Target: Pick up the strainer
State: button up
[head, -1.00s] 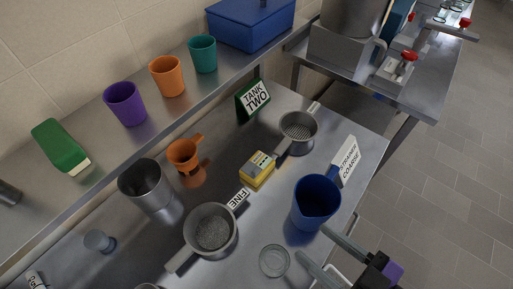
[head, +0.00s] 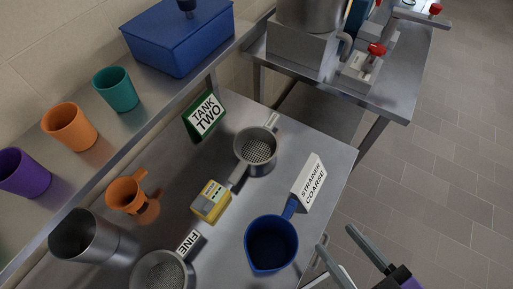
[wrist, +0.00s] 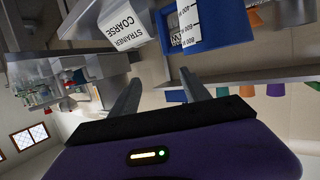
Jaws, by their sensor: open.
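A grey strainer (head: 256,146) with a coarse perforated bowl sits on the steel table near the green TANK TWO sign; its handle partly lies by a yellow box. A second strainer (head: 163,271), with a finer mesh, is cut off at the bottom of the head view beside a FINE label (head: 188,243). A white STRAINER COARSE sign (head: 307,184) stands near the right table edge and also shows in the wrist view (wrist: 124,24). My gripper (head: 336,238) is open and empty, right of the blue jug and off the table edge. It also shows in the wrist view (wrist: 161,77).
A blue measuring jug (head: 271,243) stands between my gripper and the coarse strainer. The yellow box (head: 211,201), orange funnel-like cup (head: 126,194) and steel beaker (head: 92,239) stand left. A shelf holds cups and a blue bin (head: 180,38). Floor at right is clear.

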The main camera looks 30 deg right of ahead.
aim_at(252, 145)
jog(key=l, duration=0.75)
jog(key=i+l, duration=0.15)
jog(key=l, duration=1.3)
